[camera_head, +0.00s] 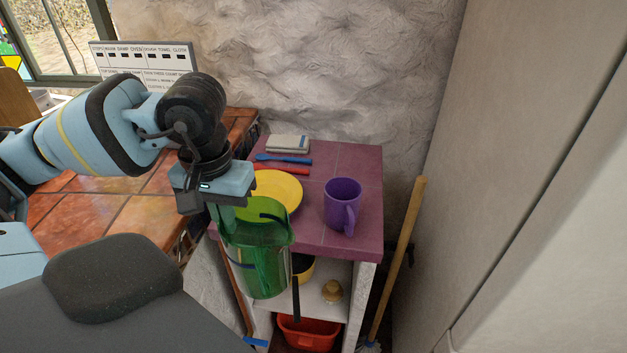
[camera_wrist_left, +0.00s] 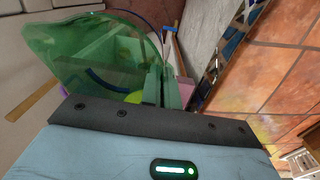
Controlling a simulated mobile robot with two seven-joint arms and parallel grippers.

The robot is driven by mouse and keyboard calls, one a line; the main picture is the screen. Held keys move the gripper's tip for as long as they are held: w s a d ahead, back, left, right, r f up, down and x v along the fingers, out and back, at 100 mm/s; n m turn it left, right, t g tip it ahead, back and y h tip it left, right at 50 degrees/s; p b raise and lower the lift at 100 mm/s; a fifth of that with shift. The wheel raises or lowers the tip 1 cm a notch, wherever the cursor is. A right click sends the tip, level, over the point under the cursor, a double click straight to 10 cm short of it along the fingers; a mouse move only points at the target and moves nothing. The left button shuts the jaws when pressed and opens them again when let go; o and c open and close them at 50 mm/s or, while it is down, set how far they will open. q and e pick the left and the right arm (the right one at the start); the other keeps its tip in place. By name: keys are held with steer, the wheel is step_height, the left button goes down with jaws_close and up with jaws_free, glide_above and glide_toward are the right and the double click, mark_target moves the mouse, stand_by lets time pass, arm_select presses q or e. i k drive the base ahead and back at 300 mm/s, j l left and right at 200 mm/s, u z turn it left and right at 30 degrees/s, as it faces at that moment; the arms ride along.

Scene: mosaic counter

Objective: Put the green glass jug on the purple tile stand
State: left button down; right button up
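The green glass jug (camera_head: 262,262) hangs upright in front of the purple tile stand (camera_head: 335,160). My left gripper (camera_head: 224,218) is shut on the jug at the left side of its rim and holds it off any surface. The jug overlaps the stand's front left edge in the head view; its exact distance from the stand is hard to tell. In the left wrist view the see-through green jug (camera_wrist_left: 85,50) fills the space beyond my gripper, with the fingers partly seen through it. My right gripper is not in view.
The stand's top holds a yellow plate (camera_head: 280,186), a purple mug (camera_head: 342,204), blue and red utensils (camera_head: 284,159) and a small grey box (camera_head: 288,143). A terracotta-tiled counter (camera_head: 110,205) lies left.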

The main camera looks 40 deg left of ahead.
mark_target(340, 174)
steer(key=i+j, duration=0.6)
steer(key=i, duration=0.25)
